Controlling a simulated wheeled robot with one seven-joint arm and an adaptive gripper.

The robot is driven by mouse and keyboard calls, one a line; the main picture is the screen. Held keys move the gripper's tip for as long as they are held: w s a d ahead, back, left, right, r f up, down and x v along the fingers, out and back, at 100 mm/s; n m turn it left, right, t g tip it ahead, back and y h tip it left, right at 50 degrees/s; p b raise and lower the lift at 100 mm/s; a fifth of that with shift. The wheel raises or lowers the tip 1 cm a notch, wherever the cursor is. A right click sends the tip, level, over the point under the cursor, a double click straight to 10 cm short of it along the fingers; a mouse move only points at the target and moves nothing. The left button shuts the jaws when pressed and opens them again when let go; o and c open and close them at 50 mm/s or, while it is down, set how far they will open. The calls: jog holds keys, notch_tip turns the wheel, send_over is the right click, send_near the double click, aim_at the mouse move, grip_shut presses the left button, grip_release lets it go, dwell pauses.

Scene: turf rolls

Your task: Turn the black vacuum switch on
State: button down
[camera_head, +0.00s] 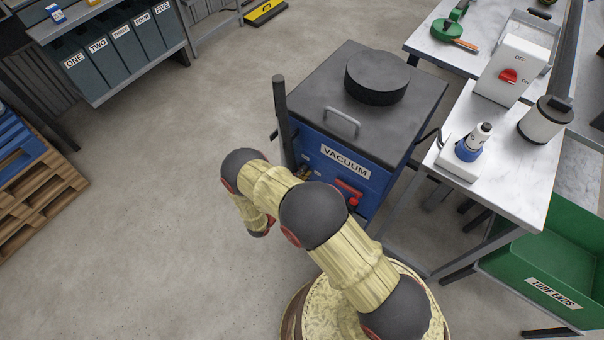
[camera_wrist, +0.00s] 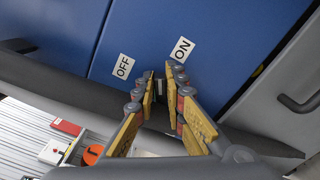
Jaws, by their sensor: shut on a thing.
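The vacuum (camera_head: 325,152) is a blue cabinet with a black top, and its front also shows in the wrist view (camera_wrist: 150,35). That front carries an OFF label (camera_wrist: 123,66) on the left and an ON label (camera_wrist: 182,50) on the right. My gripper (camera_wrist: 161,80) is at the front below and between the labels, its fingers closed on the black switch (camera_wrist: 159,87). The switch is mostly hidden by the fingers, so I cannot tell its exact angle. In the head view my arm hides most of the gripper.
A dark upright post (camera_head: 281,115) stands at the vacuum's left corner. A red part (camera_head: 349,192) is low on its front. A white-topped table (camera_head: 520,180) with a white OFF/ON box (camera_head: 511,68) is on the right, above a green bin (camera_head: 540,255).

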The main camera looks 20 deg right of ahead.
jog(key=m+b, duration=0.1)
jog(key=m, duration=0.2)
jog(key=f+m+b, duration=0.1)
jog(key=m, duration=0.2)
jog(key=shift+s+d, duration=0.1)
jog(key=shift+s, duration=0.05)
jog(key=shift+f, duration=0.1)
dwell(0.5)
jog(key=c, duration=1.9)
grip_release()
jog(key=shift+o, duration=0.3)
jog(key=v, duration=1.2)
